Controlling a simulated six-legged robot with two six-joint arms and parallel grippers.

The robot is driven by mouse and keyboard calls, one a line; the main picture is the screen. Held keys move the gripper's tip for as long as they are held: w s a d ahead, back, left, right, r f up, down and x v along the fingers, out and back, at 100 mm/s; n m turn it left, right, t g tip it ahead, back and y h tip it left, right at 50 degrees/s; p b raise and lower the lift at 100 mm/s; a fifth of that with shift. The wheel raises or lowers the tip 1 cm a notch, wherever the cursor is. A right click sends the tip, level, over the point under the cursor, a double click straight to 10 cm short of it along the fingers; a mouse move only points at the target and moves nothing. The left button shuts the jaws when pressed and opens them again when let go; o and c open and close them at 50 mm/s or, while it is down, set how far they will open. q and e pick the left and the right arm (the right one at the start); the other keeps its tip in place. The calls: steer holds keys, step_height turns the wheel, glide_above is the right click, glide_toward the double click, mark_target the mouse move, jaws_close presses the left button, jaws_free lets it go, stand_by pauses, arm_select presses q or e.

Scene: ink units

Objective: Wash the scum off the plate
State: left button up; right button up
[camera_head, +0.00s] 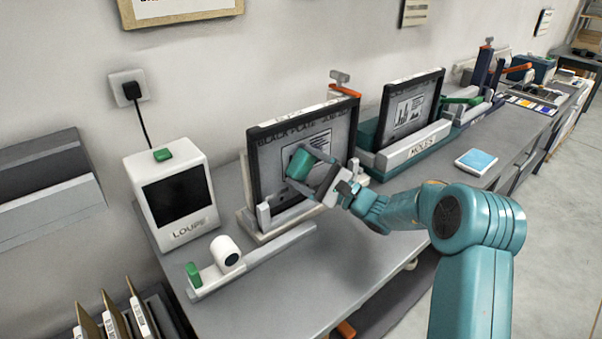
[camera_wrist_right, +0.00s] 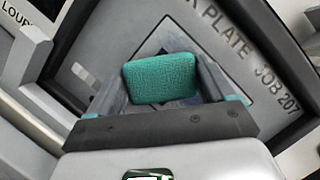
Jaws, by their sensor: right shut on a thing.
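The plate (camera_head: 264,151) stands upright in a dark frame on the bench, with "BLACK PLATE" lettered along its top. In the right wrist view the plate (camera_wrist_right: 262,97) fills the background, with "PLATE JOB 207" readable. My right gripper (camera_head: 318,170) is in front of the plate, shut on a green sponge-like pad (camera_wrist_right: 160,79). The pad (camera_head: 301,164) is at the plate's face, over its middle. I cannot tell whether it touches. The pad and gripper hide part of the plate's printed picture. My left gripper is not in view.
A white box labelled LOUPE (camera_head: 161,215) with a dark screen stands left of the plate. A rail with a white cylinder (camera_head: 226,252) lies in front. A second framed plate (camera_head: 409,109), labelled MOLES, stands to the right. A blue-topped pad (camera_head: 477,161) lies on the bench at right.

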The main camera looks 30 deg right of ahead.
steer(key=shift+w+d+b, duration=0.1)
steer(key=shift+d+b, duration=0.25)
steer(key=shift+d, duration=0.7)
steer(key=shift+w+d+r, duration=0.1)
steer(key=shift+d, duration=0.7)
